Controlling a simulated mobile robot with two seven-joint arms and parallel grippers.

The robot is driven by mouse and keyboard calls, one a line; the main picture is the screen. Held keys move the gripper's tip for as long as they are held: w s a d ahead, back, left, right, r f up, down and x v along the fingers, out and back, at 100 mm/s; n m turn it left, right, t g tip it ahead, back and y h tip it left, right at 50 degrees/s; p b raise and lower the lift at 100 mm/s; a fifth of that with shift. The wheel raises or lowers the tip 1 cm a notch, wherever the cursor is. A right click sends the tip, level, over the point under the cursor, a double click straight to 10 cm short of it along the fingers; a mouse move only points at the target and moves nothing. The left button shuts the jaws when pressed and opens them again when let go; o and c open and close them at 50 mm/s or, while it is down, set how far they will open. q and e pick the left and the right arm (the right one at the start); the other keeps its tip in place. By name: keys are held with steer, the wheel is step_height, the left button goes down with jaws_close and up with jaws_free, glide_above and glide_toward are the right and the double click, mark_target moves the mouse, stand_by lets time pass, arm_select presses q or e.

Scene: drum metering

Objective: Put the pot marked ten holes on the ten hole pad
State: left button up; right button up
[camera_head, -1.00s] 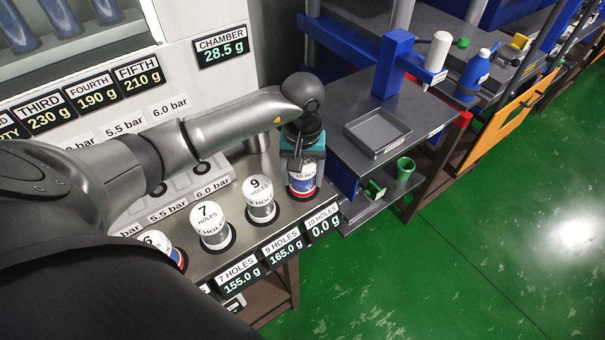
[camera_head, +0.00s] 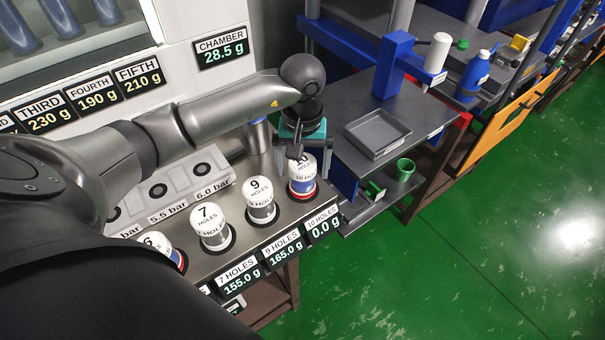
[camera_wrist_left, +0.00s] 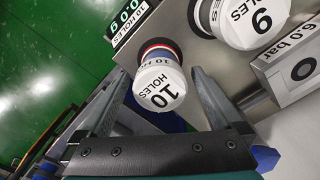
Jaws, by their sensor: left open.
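The pot marked 10 holes (camera_head: 302,174) has a white lid and a blue and red lower part. It stands at the right end of the metal bench, behind the 10 holes display (camera_head: 322,225), which reads 0.0 g. The ten hole pad is mostly hidden under the pot; I cannot tell how exactly the pot sits on it. My left gripper (camera_head: 296,152) is open and empty, just behind and above the pot. In the left wrist view the pot (camera_wrist_left: 160,82) shows between and beyond the spread fingers (camera_wrist_left: 160,78). My right gripper is not in view.
The pot marked 9 (camera_head: 259,199) and the pot marked 7 (camera_head: 211,226) stand in the same row to the left, with the 6 pot (camera_head: 160,245) further left. A pressure block (camera_head: 180,185) lies behind them. A grey tray (camera_head: 377,134) sits on the side table.

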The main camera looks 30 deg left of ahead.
arm_select(q)
step_height(320, 180, up, 9)
steer(key=shift+f, duration=0.15)
stand_by(0.6)
